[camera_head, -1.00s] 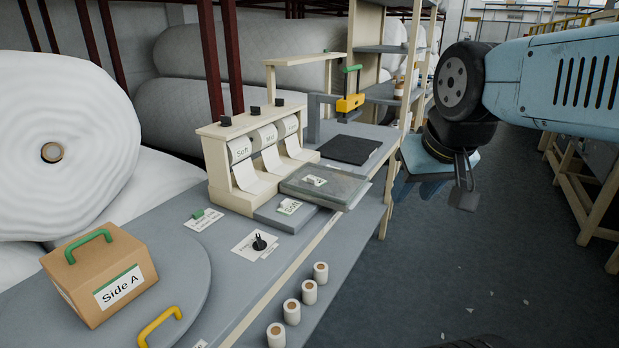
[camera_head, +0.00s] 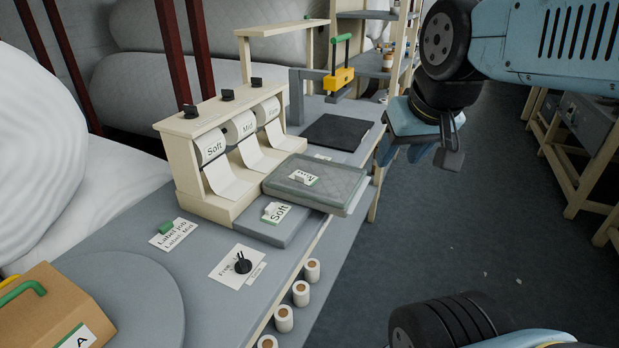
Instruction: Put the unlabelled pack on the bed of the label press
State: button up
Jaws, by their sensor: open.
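The label press (camera_head: 340,80) stands at the back of the bench, with a yellow head, green handle and grey arm. A flat dark plate (camera_head: 338,132) lies in front of it; I cannot tell if it is the press bed. A grey, translucent flat slab (camera_head: 330,192) with a small white and green tag lies nearer. It partly overlaps a grey slab (camera_head: 262,232) tagged "Soft". I cannot tell which piece is the unlabelled pack. My gripper (camera_head: 450,152) is open and empty, over the aisle to the right of the bench, apart from everything.
A job card (camera_head: 174,236), a dial card (camera_head: 238,266) and a cardboard box (camera_head: 45,310) lie nearer. Several small rolls (camera_head: 300,293) line the bench's front edge.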

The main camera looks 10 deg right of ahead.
jog(key=shift+o, duration=1.4)
jog(key=shift+w+a+f+g, duration=0.1)
jog(key=shift+w+f+g, duration=0.2)
jog(key=shift+f, duration=0.2)
jog(key=shift+o, duration=1.1)
jog(key=w+f+g+y, duration=0.4)
jog(key=w+f, duration=0.2)
jog(key=f, duration=0.2)
jog(key=shift+a+f+g+y, duration=0.25)
jog(key=shift+a+g+y, duration=0.05)
jog(key=shift+a+g, duration=0.1)
jog(key=m+t+y, duration=0.7)
jog(key=t+y, duration=0.3)
jog(key=t, duration=0.1)
send_near(361, 186)
jog(key=x, duration=0.8)
jog(key=shift+w+a+r, duration=0.15)
jog(key=shift+a, duration=0.25)
jog(key=shift+w+f+x, duration=0.1)
jog(key=shift+f+x, duration=0.1)
jog(key=shift+x, duration=1.2)
jog(key=shift+w+f+x, duration=0.1)
jog(key=shift+f+x, duration=0.1)
jog(key=shift+x, duration=1.15)
